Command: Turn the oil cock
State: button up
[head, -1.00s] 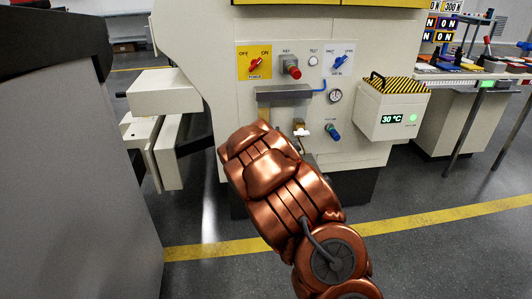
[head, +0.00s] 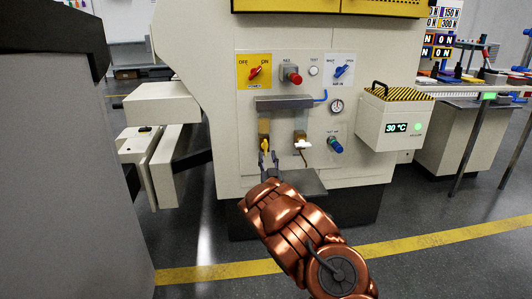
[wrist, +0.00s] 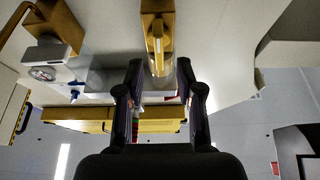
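Two brass cocks hang under a grey block on the machine front; I cannot read any label that says which is the oil cock. The left cock (head: 264,144) has a yellow handle. The right cock (head: 302,142) has a white handle. My gripper (head: 268,160) is just below the left cock, its two dark fingers apart. In the wrist view my gripper (wrist: 159,76) is open and empty, with the yellow-handled cock (wrist: 158,40) ahead between the fingertips. The fingers do not appear closed on it. The white-handled cock (wrist: 47,51) is off to the left there.
Above are a yellow-plated power switch (head: 255,71), a red knob (head: 291,75) and a blue switch (head: 342,71). A gauge (head: 336,106) and blue knob (head: 335,144) sit right of the cocks. A grey tray (head: 308,183) juts out below. A temperature box (head: 391,123) protrudes at right.

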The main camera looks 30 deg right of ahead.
aim_at(266, 149)
jog(key=shift+b+x, duration=0.55)
jog(key=shift+x, duration=0.95)
jog(key=shift+w+d+r, duration=0.25)
jog(key=shift+w, duration=0.4)
grip_shut()
